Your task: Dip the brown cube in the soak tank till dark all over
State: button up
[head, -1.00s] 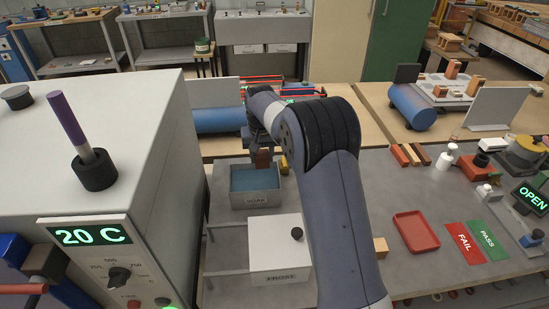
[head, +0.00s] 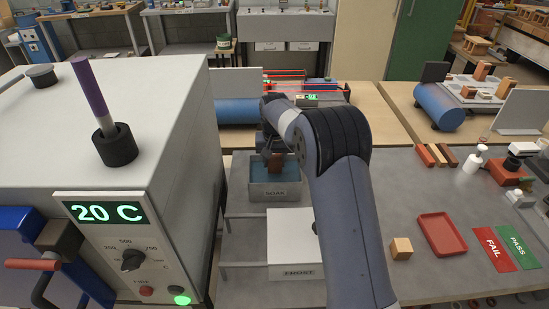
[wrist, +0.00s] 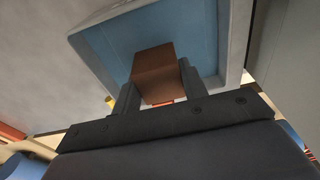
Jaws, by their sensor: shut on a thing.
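My gripper (wrist: 157,85) is shut on the brown cube (wrist: 152,65), with one dark finger on each side of it. The cube also shows in the head view (head: 275,164), in front of the blue liquid of the soak tank. The soak tank (head: 275,192) is a grey open box labelled SOAK, and its pale rim shows in the wrist view (wrist: 92,62). The cube is within the tank's outline in both views. I cannot tell whether its lower part touches the liquid. Its visible faces are mid-brown, one a little lighter; the other faces are hidden.
A white FROST box (head: 291,245) stands in front of the tank. An oven (head: 150,225) reading 20 C stands at the left. A tan cube (head: 401,248) and a red tray (head: 441,235) lie to the right. My arm covers part of the bench.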

jog(key=shift+f+b, duration=1.85)
jog(key=shift+f, duration=1.7)
jog(key=shift+f, duration=0.2)
jog(key=shift+r, duration=0.15)
dwell(0.4)
jog(key=shift+r+p, duration=4.05)
jog(key=shift+r, duration=1.9)
